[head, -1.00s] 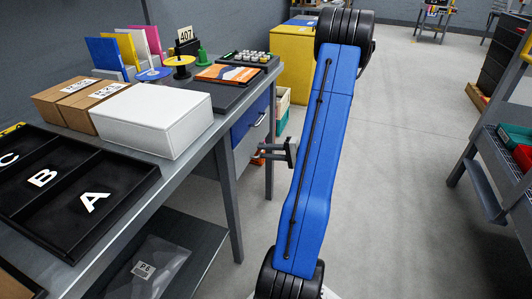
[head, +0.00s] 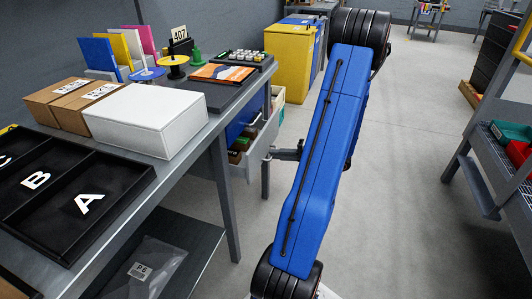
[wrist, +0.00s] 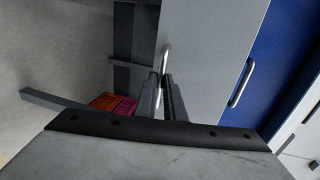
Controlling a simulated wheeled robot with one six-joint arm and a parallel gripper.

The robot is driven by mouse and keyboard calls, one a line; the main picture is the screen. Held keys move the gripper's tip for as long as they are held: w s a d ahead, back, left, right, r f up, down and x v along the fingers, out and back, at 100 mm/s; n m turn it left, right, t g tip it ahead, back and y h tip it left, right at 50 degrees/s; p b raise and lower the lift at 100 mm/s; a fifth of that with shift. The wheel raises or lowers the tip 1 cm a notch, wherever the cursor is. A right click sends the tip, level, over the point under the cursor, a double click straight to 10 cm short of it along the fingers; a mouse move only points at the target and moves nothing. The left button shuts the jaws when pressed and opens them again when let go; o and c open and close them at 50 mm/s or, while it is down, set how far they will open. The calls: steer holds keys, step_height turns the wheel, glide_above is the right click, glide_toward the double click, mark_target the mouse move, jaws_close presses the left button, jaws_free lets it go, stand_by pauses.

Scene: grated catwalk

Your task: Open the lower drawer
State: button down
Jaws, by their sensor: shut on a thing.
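The lower drawer (head: 263,140) has a light grey front and stands pulled out below the bench top, with items visible inside. Its front also fills the middle of the wrist view (wrist: 205,50). The drawer's metal bar handle (wrist: 164,58) runs between the fingers of my gripper (wrist: 168,92), which is shut on it. In the head view my gripper (head: 274,153) is at the drawer front, and the handle is hidden there. The blue upper drawer (head: 241,118) is shut above it; its own handle (wrist: 240,84) shows free in the wrist view.
The bench (head: 205,140) carries a white box (head: 150,118), brown boxes (head: 75,98) and a black lettered tray (head: 110,178). A yellow cabinet (head: 288,55) stands behind. A shelf rack (head: 480,180) is at the right. The floor between is clear.

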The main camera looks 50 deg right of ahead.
steer(key=f+v, duration=0.1)
steer(key=v, duration=0.7)
steer(key=f+v, duration=0.2)
steer(key=v, duration=0.7)
steer(key=shift+s+d+f, duration=0.15)
steer(key=shift+s+f, duration=0.15)
steer(key=shift+s, duration=0.2)
steer(key=c, duration=1.8)
jaws_free()
steer(key=shift+c, duration=0.2)
steer(key=v, duration=1.7)
steer(key=shift+s, duration=0.15)
steer(key=shift+d, duration=0.1)
